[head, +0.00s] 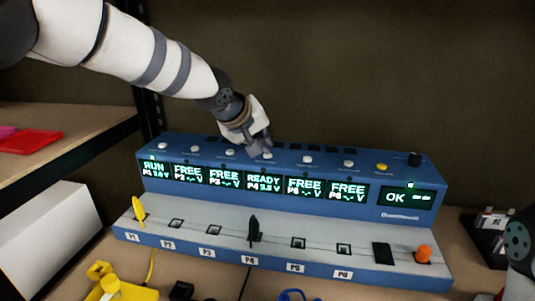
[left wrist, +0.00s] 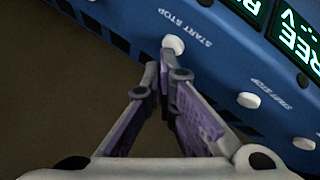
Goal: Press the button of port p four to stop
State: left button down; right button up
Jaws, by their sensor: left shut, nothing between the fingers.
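The blue charger-like unit (head: 300,205) has a row of white buttons along its top, above small displays. The P4 display (head: 264,181) reads READY with a voltage; the P4 button (head: 267,155) is a white dot above it. My left gripper (head: 264,150) is shut and empty, pointing down with its fingertips at or just above the P4 button. In the left wrist view, the closed fingertips (left wrist: 165,68) are next to a white button (left wrist: 173,45) marked START STOP; contact cannot be told.
A yellow plug (head: 138,209) stands at P1 and a black one (head: 253,229) at P4. A shelf (head: 70,140) is at left.

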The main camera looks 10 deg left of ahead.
aim_at(264, 154)
pick_arm(q)
jog(key=shift+r, duration=0.5)
notch_tip(264, 154, up, 6)
dwell(0.7)
